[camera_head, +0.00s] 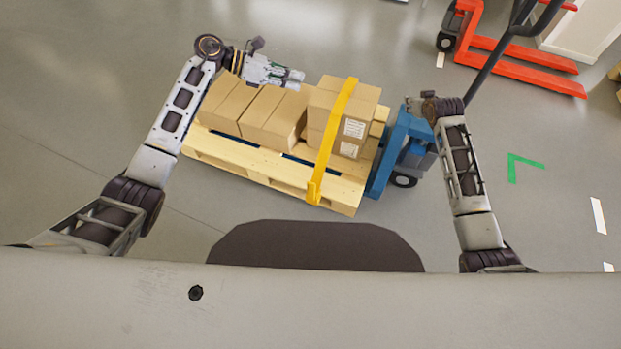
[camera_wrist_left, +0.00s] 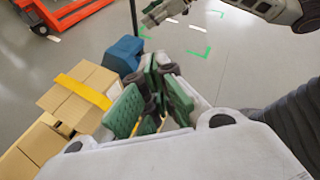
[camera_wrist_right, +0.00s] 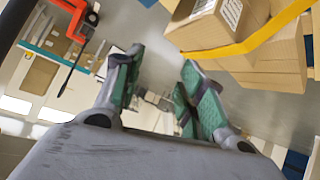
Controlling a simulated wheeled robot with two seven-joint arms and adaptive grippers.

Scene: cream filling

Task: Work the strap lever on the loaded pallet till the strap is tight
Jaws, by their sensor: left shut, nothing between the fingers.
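The loaded pallet (camera_head: 215,150) is wooden and carries several brown cardboard boxes (camera_head: 275,118). A yellow strap (camera_head: 335,125) runs over the stacked boxes at its right end. A thicker yellow piece (camera_head: 314,190) sits low at the strap's near end on the pallet's side; I cannot clearly tell if it is the lever. My left gripper (camera_head: 298,80) is shut and empty above the far side of the boxes, left of the strap. My right gripper (camera_wrist_right: 163,62) is open and empty beside the strapped boxes; its fingers are mostly hidden in the head view.
A blue pallet jack (camera_head: 388,160) stands against the pallet's right end, close to my right arm. A red-orange pallet jack (camera_head: 520,68) with a dark handle stands at the upper right. Green and white marks (camera_head: 513,166) lie on the floor. The floor left of the pallet is clear.

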